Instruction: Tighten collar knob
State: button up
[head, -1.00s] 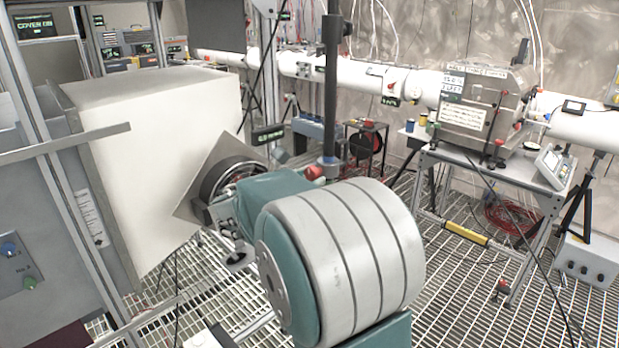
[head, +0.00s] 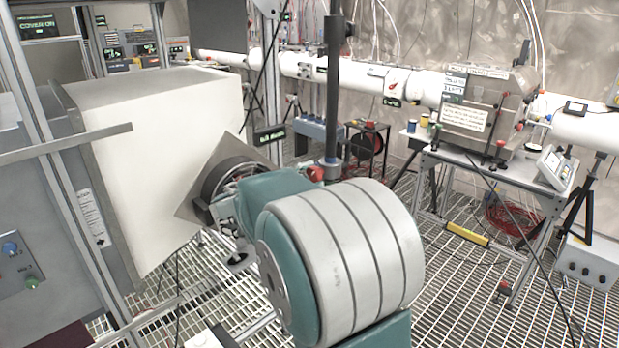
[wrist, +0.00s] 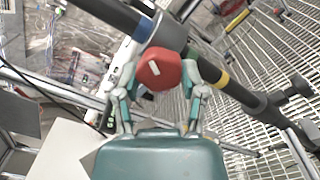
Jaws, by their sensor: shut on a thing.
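The red collar knob (wrist: 158,69) sits on the collar of a dark post in the wrist view, with a white mark on its face. The dark post (wrist: 232,90) runs diagonally there, with blue and yellow bands. My gripper (wrist: 160,80) is shut on the knob, one finger on each side. In the head view the red knob (head: 316,173) shows at the lower part of the upright dark post (head: 333,90), just beyond my arm. My arm hides most of my gripper there.
A large white block (head: 150,150) stands at the left beside a metal frame. A bench (head: 500,175) with a metal box (head: 485,110) stands at the right. A white beam pipe (head: 420,85) runs along the back wall. Open grating floor (head: 470,290) lies at the right.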

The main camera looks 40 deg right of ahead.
jog(key=shift+m, duration=1.2)
jog(key=o, duration=1.2)
jog(key=shift+d, duration=0.1)
jog(key=shift+c, duration=0.2)
jog(key=shift+d, duration=0.1)
jog(key=a, duration=1.2)
jog(key=shift+s, duration=0.4)
jog(key=shift+f, duration=0.1)
